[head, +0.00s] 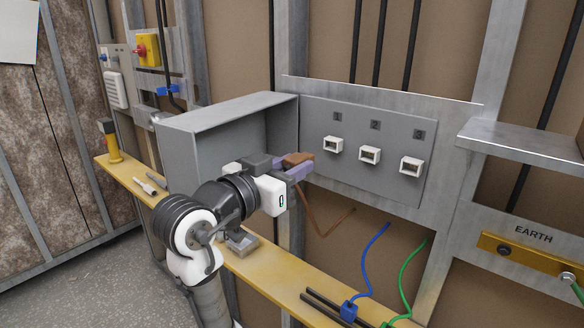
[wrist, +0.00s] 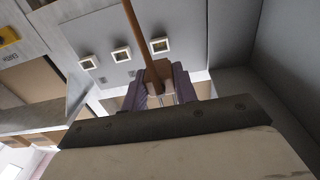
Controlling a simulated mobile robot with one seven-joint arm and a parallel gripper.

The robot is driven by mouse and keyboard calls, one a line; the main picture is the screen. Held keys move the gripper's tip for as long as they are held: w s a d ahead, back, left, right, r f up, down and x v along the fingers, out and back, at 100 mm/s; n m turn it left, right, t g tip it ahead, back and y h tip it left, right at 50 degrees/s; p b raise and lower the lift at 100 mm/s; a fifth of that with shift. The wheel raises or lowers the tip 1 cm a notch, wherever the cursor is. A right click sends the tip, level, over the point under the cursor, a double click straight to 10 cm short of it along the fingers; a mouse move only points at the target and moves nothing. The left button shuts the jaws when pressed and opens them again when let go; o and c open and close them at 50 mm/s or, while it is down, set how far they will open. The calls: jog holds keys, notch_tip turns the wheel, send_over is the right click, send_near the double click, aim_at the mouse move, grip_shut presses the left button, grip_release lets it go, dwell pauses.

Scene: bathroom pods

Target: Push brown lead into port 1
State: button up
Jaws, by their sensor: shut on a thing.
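My gripper (head: 295,168) is shut on the brown lead's plug (head: 297,158), with purple fingertips on either side of it. In the wrist view the plug (wrist: 157,76) sits between the fingers (wrist: 160,90), and its brown cable runs up. In the head view the brown cable (head: 335,226) hangs below the panel. Port 1 (head: 333,145) is a white square socket under the label "1", on the grey panel (head: 385,182). The plug is left of port 1 and slightly lower, with a gap between them. Port 1 is the rightmost socket (wrist: 160,46) in the wrist view.
Ports 2 (head: 370,155) and 3 (head: 411,166) are empty, right of port 1. An open grey box (head: 205,135) stands left of the panel. Blue (head: 349,310) and green leads rest on the yellow ledge (head: 262,278) below. A metal shelf (head: 520,142) juts out at right.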

jog(key=shift+x, duration=2.85)
jog(key=shift+x, duration=1.35)
jog(key=o, duration=1)
jog(key=shift+o, duration=0.2)
jog(key=b, duration=0.3)
send_near(311, 156)
jog(key=shift+w+a+f, duration=0.3)
jog(key=shift+w+f, duration=0.05)
jog(key=shift+f, duration=0.1)
